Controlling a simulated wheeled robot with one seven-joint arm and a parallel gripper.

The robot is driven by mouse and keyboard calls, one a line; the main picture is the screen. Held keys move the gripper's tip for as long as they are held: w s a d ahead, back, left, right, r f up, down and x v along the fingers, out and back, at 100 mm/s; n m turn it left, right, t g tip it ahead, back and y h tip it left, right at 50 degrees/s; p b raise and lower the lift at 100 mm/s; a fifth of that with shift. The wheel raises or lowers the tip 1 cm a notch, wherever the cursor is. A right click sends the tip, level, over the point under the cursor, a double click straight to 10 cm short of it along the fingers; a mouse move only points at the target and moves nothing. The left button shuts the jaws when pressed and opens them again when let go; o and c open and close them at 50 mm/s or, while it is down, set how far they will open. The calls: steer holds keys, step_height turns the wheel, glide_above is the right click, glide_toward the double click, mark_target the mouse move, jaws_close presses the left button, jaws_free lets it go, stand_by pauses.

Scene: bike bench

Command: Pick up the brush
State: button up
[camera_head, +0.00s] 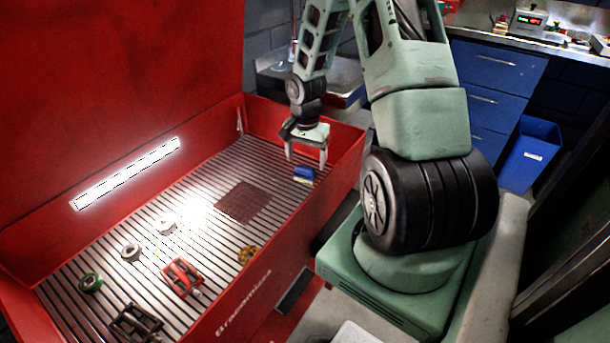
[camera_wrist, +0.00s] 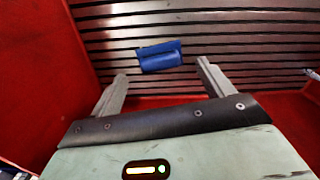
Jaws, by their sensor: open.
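A small blue block-like item (camera_head: 304,174) lies on the slatted floor of the red bin, near its right end. It is the likeliest brush, but I cannot make out bristles. In the wrist view the blue item (camera_wrist: 160,58) lies beyond the fingertips, between their lines and a little tilted. My gripper (camera_head: 305,163) is over that end of the bin, pointing down, with its fingers apart and nothing between them. In the wrist view my gripper (camera_wrist: 162,71) shows both grey fingers spread wider than the item. The item seems untouched, below the fingertips.
The bin's red wall (camera_head: 345,155) stands close to the right of the gripper. A dark red mat (camera_head: 243,202), a red pedal (camera_head: 182,277), a black pedal (camera_head: 135,323), a grey ring (camera_head: 131,252) and a green-black roll (camera_head: 90,282) lie farther left. Bare slats surround the blue item.

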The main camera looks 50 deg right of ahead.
mark_target(305, 167)
step_height(305, 167, down, 5)
steer(key=shift+a+f, duration=0.1)
steer(key=shift+a, duration=0.05)
steer(key=c, duration=0.9)
steer(key=shift+c, duration=0.2)
